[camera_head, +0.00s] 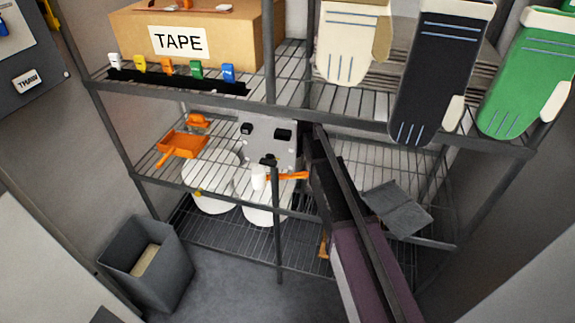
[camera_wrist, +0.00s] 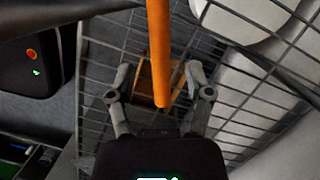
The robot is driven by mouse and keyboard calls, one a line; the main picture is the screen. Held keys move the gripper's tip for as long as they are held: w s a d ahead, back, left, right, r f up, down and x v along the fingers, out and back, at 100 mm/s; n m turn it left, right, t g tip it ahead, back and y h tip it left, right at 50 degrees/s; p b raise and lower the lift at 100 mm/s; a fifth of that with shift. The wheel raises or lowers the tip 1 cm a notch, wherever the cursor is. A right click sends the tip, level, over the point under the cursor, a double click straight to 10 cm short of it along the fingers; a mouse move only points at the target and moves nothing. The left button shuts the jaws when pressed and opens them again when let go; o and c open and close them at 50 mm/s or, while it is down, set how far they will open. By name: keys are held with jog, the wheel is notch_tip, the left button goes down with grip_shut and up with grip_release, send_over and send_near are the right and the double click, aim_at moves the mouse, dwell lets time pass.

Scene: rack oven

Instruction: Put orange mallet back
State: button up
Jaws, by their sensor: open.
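The orange mallet's long handle (camera_wrist: 158,45) comes down from the top of the wrist view, its rounded end near my gripper. My gripper (camera_wrist: 158,74) is open, with one finger on each side of the handle's line. I see no clear contact. A wooden, box-like piece (camera_wrist: 145,85) shows behind the handle; I cannot tell whether it is part of the mallet. In the head view an orange handle (camera_head: 290,176) lies across the middle shelf's front, beside my dark arm. The gripper's fingers cannot be made out there.
Wire shelves (camera_head: 240,259) surround the work area. White buckets (camera_head: 212,185), an orange dustpan (camera_head: 182,144) and a grey folded item (camera_head: 398,207) are near the middle shelf. Gloves (camera_head: 437,70) hang above. A tape box (camera_head: 225,42) is on top; a grey bin (camera_head: 150,275) stands left.

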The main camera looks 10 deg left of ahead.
jog(key=shift+p+v, duration=1.2)
jog(key=shift+v, duration=0.4)
jog(key=shift+d, duration=0.1)
jog(key=s+d+n+h, duration=0.1)
jog(key=s+d+n, duration=0.6)
jog(key=d, duration=0.8)
jog(key=s+d+n+h, duration=0.1)
jog(key=s+d+n, duration=0.6)
jog(key=s+d, duration=0.4)
jog(key=d, duration=0.4)
jog(key=shift+s+d+f+t+h, duration=0.3)
jog(key=shift+s+d+t+h, duration=0.1)
